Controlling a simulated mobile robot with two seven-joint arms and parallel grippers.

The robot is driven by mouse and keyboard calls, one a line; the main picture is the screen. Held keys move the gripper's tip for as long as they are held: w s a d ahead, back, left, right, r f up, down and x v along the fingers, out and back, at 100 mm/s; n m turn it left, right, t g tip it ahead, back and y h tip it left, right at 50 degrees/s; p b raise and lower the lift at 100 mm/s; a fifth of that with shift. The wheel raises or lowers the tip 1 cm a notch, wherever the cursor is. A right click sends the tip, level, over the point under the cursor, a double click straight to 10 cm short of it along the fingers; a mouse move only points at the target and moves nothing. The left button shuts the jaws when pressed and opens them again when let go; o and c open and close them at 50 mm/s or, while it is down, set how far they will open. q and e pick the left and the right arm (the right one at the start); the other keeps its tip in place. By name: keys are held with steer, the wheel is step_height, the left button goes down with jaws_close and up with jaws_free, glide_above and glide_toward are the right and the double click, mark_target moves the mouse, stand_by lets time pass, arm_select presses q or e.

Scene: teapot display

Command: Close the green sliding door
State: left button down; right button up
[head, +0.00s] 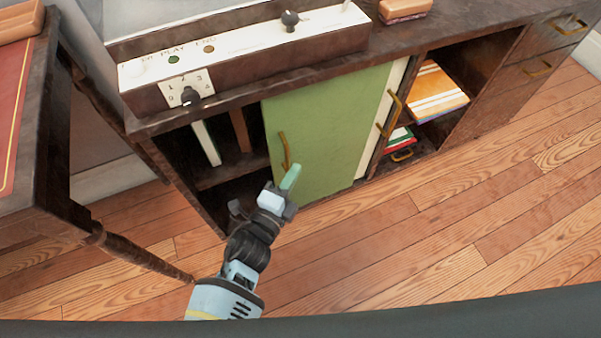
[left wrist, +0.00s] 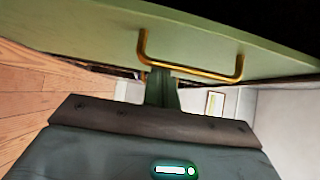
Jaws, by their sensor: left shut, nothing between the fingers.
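The green sliding door (head: 325,135) covers the middle of the low dark wooden cabinet; an open compartment shows on its left and another on its right. Its brass handle (head: 284,152) is near the door's left edge. My left gripper (head: 290,180) is shut and empty, low in front of the door at the lower end of this handle. In the left wrist view, the shut fingers (left wrist: 162,88) reach up to the brass handle (left wrist: 192,70) near its left end, with the green door (left wrist: 200,28) above. I cannot tell whether they touch it. My right gripper is not in view.
The left compartment (head: 230,165) holds a few upright items. The right one holds orange books (head: 437,90). A white-topped control panel (head: 240,50) sits on the cabinet. A wooden table (head: 45,150) stands at the left. The wooden floor (head: 430,230) in front is clear.

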arm_select(q)
steer(key=shift+a, duration=0.1)
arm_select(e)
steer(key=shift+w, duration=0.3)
arm_select(q)
steer(key=shift+a, duration=0.1)
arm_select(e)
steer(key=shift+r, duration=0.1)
